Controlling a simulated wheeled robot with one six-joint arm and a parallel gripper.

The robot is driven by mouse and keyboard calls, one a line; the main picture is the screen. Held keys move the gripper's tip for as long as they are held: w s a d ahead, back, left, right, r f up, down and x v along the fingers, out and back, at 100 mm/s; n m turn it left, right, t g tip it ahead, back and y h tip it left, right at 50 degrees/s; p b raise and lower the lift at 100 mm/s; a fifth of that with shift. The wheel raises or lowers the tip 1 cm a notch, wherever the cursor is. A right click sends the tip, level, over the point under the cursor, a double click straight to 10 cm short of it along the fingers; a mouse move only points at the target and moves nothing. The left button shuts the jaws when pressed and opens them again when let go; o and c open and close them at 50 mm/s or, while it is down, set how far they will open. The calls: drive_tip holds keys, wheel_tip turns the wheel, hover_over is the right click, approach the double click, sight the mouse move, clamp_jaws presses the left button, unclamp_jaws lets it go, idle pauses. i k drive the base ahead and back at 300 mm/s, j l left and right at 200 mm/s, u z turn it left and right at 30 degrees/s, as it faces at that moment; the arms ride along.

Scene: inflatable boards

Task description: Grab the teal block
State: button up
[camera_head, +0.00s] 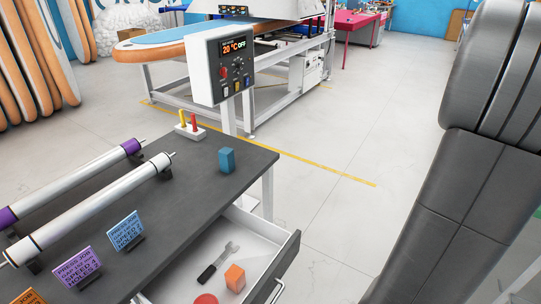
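The teal block (227,160) stands upright on the dark grey tabletop (190,210), near its far right corner. Nothing touches it. A large dark grey padded shape on the right side of the view looks like part of my own arm. My gripper is not in view, so I cannot see its fingers or whether it holds anything.
An open drawer (289,262) below the table holds a wrench (218,262), an orange block (235,278) and a red round thing (205,299). Rollers (88,208), sign cards (125,230) and a white switch base (190,133) stand on the table. A control panel (222,65) rises behind.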

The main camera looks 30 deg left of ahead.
sight(225, 154)
drive_tip(key=i+j+u, duration=0.1)
drive_tip(key=i+u, duration=0.25)
drive_tip(key=i, duration=0.2)
drive_tip(key=i+u, duration=0.35)
drive_tip(key=i, duration=0.2)
drive_tip(key=i+l+u, duration=0.4)
drive_tip(key=i+u, duration=0.25)
drive_tip(key=u, duration=0.25)
drive_tip(key=i+u, duration=0.3)
drive_tip(key=u, duration=0.2)
drive_tip(key=i+l+u, duration=0.2)
drive_tip(key=u, duration=1.85)
